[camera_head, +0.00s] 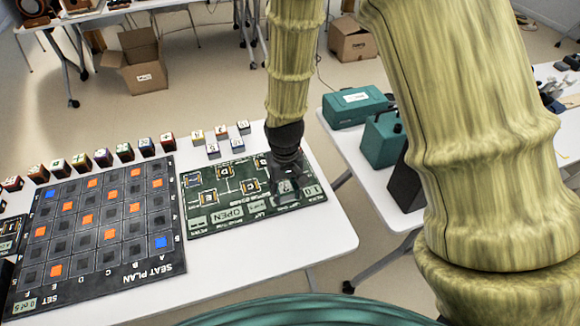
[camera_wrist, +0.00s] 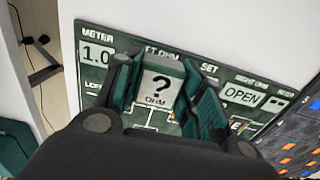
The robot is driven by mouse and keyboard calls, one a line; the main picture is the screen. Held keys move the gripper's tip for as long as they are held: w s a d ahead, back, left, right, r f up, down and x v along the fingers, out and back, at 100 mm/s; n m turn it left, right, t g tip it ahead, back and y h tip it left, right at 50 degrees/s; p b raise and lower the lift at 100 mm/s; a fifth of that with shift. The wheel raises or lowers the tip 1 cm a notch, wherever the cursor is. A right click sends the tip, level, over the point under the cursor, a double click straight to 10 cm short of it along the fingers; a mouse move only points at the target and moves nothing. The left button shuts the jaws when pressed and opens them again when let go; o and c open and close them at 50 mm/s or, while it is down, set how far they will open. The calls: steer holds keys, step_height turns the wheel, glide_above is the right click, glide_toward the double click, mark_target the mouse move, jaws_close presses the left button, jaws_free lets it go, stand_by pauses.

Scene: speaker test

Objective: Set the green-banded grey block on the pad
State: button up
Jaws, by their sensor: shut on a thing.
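My gripper (camera_wrist: 164,78) is shut on a grey block (camera_wrist: 160,84) with a dark question mark and the word OHM on its face. Its fingers cover the block's sides, and I cannot make out a green band. In the head view my gripper (camera_head: 287,188) is over the right part of the green circuit board (camera_head: 228,222), and the block is not clear there. The board also shows behind the block in the wrist view (camera_wrist: 88,78). It has several yellow-bracketed lettered pads, among them one marked C (camera_head: 250,187). I cannot tell whether the block touches the board.
Several small pale blocks (camera_head: 213,150) stand behind the board. A dark seat-plan board (camera_head: 90,230) lies to its left, with a row of dark cubes (camera_head: 103,157) behind. Teal cases (camera_head: 382,140) stand on another table at right. Bare white table (camera_head: 325,235) lies at the board's front right.

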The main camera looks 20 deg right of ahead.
steer(key=w+d, duration=0.1)
steer(key=w, duration=0.2)
steer(key=w+d+p, duration=0.1)
steer(key=w+d, duration=0.1)
steer(key=w, duration=0.1)
steer(key=w+d+f+p, duration=0.1)
steer(key=w, duration=0.3)
steer(key=shift+d, duration=0.25)
steer(key=shift+f+p, duration=0.7)
steer(key=shift+f, duration=1.05)
steer(key=shift+f, duration=0.2)
steer(key=o, duration=1.1)
steer(key=shift+r+b, duration=1.25)
steer(key=shift+r, duration=4.95)
